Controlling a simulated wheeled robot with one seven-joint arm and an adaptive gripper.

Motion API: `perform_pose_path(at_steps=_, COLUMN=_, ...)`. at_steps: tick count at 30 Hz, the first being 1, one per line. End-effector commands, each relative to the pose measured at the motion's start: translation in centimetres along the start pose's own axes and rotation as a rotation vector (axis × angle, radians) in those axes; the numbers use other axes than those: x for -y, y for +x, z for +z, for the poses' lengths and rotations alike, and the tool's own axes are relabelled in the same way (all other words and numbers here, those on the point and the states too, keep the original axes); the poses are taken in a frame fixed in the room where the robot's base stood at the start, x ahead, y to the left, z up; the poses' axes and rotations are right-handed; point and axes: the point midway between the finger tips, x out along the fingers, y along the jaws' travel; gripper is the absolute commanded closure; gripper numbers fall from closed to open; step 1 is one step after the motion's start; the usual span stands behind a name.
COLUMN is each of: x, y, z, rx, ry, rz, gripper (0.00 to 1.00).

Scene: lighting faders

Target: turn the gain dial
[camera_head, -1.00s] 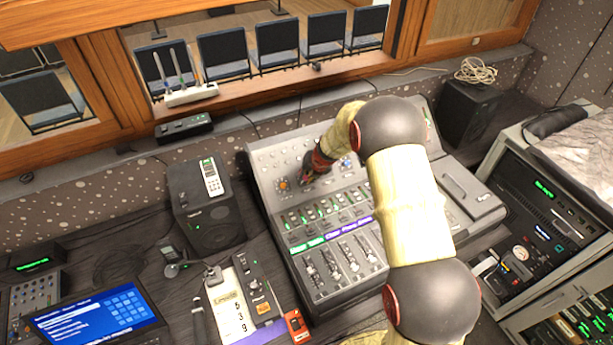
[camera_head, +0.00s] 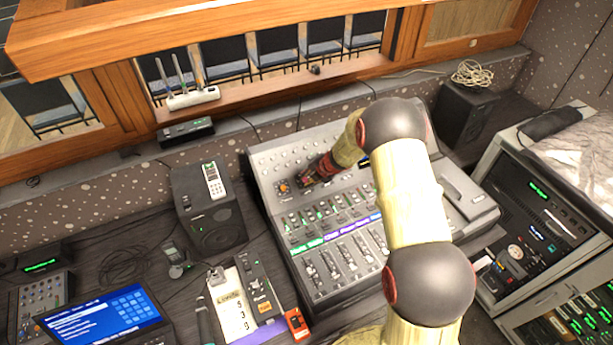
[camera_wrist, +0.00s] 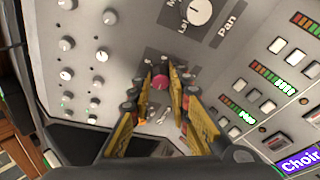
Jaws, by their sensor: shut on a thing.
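The mixing console (camera_head: 262,158) stands in the middle of the desk in the head view. My gripper (camera_head: 304,186) is down at its upper panel, right of an orange dial (camera_head: 283,187). In the wrist view my gripper (camera_wrist: 161,76) has its two yellow-sided fingers on either side of a red-capped dial (camera_wrist: 160,82) and is shut on it. The fingers hide most of this dial, and I cannot read a gain label by it.
Rows of small knobs (camera_wrist: 66,74) and lit channel buttons (camera_wrist: 267,107) flank the gripper. Faders (camera_head: 345,250) fill the console's lower part. A speaker (camera_head: 208,210) stands left of the console and a rack (camera_head: 540,225) stands right.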

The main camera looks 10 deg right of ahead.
Motion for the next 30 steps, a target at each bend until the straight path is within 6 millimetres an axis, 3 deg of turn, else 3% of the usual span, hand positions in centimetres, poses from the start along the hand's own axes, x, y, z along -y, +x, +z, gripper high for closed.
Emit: perform_pose_path(at_steps=30, x=0.80, y=0.15, z=-0.18, rx=-0.055, ry=0.928, rz=0.227, gripper=1.00)
